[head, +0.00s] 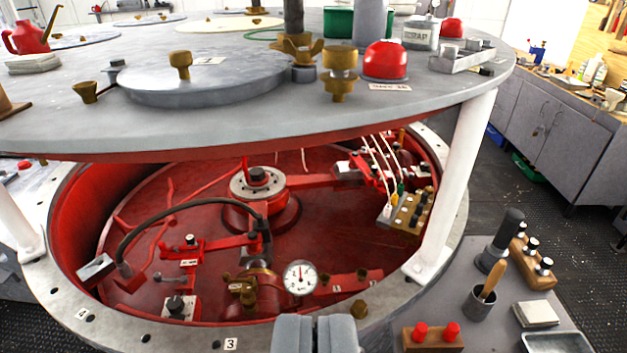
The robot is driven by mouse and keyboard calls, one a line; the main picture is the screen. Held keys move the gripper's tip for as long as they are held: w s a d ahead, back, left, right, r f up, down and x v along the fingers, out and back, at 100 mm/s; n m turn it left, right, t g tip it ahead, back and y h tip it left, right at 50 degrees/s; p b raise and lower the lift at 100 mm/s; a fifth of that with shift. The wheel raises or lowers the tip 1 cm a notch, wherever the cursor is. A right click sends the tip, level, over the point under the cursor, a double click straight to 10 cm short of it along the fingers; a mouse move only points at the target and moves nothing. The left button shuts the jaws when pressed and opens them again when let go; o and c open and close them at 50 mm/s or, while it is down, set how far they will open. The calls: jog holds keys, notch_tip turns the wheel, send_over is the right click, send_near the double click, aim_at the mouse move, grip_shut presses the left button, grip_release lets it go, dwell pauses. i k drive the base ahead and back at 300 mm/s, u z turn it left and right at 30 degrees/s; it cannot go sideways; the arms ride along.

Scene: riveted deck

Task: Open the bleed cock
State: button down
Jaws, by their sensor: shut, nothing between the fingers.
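My gripper (315,333) is at the bottom edge of the head view, with its two grey fingers together and nothing between them. It is in front of the near rim of the round red well. Beyond it in the well is a brass valve fitting (247,295), which looks like the bleed cock; its handle position is too small to tell. A white dial gauge (300,278) stands just to its right, and my gripper is below and right of the fitting, apart from it.
A grey round plate (440,88) overhangs the red well (190,215) on white posts (452,185). A black hose (165,205) arches left of the fitting. Tools and a red-knobbed block (432,336) stand at right.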

aim_at(226, 278)
jog(key=z, duration=1.15)
jog(key=k, duration=0.4)
jog(key=u, duration=1.1)
